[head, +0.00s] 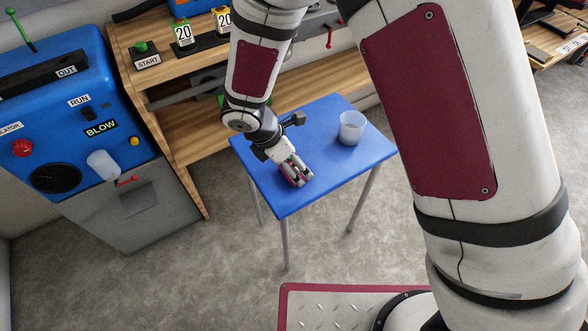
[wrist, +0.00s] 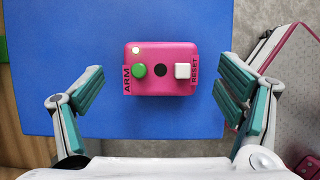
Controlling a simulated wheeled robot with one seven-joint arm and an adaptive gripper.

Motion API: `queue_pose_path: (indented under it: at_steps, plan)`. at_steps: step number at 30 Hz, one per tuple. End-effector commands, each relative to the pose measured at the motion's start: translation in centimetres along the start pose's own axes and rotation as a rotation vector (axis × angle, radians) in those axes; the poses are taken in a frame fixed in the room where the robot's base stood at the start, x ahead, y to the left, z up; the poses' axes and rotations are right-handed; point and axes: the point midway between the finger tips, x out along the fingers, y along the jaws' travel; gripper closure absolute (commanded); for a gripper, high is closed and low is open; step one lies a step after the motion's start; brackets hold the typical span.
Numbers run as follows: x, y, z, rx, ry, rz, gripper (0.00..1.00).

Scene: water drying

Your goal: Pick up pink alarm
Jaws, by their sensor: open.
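The pink alarm (wrist: 163,52) is a small box with a green button marked ARM, a black round spot and a white button marked RESET. It lies on the blue table (wrist: 60,60). In the wrist view it sits between and a little beyond the fingers of my gripper (wrist: 160,100), which are wide open on both sides with gaps to the alarm. In the head view my gripper (head: 297,176) is low over the table (head: 290,207) and hides most of the alarm; a bit of pink shows there.
A clear cup (head: 352,128) stands on the table to the right of my gripper. A blue machine (head: 60,110) with RUN and BLOW labels is at the left. Wooden shelves (head: 185,125) with a START button (head: 146,57) stand behind the table. Grey floor is open in front.

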Motion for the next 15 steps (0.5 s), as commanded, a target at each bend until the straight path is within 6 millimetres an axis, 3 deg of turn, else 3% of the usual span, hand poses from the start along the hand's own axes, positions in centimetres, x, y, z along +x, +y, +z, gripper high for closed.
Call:
queue_pose_path:
  at_steps: [4,12,15]
  plan:
    - [2.3,-0.1,-0.1,0.000,0.000,-0.002,0.13]
    - [2.5,-0.1,0.0,0.001,-0.001,0.000,0.13]
    - [2.5,-0.1,0.0,0.001,0.000,0.000,0.36]
